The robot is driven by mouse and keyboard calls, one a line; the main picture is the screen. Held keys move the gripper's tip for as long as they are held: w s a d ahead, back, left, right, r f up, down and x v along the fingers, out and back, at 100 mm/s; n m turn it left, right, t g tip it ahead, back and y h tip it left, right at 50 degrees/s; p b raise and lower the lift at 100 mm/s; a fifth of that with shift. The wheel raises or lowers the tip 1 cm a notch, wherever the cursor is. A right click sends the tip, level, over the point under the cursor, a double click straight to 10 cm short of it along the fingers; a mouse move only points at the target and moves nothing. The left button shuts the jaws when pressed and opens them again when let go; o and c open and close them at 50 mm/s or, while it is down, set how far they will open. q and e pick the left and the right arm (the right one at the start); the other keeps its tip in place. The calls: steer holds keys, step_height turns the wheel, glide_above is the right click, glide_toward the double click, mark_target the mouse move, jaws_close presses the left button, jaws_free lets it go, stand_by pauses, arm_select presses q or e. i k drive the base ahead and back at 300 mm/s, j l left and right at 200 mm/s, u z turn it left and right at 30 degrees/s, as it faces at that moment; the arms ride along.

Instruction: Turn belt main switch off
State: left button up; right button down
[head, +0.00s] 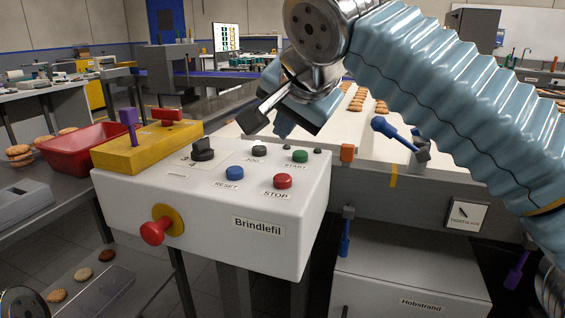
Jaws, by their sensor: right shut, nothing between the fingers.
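A white control box (218,215) labelled "Brindlefil" stands in the middle. A black rotary knob (203,150) is on its top, beside a black button (259,151), green START button (300,156), blue RESET button (235,173) and red STOP button (283,181). A red knob (154,232) on a yellow disc is on its front face. I cannot tell from labels which is the belt main switch. My right gripper (268,122) is shut and empty, above and behind the box's top, right of the black knob and apart from it.
A yellow block (145,150) with a purple post and a red handle adjoins the box's left end. A red bin (82,147) is farther left. A pale belt (360,130) with biscuits lies behind. A grey cabinet (400,280) stands lower right. Air above the box's front is clear.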

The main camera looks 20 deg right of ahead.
mark_target(167, 117)
steer(key=k, duration=1)
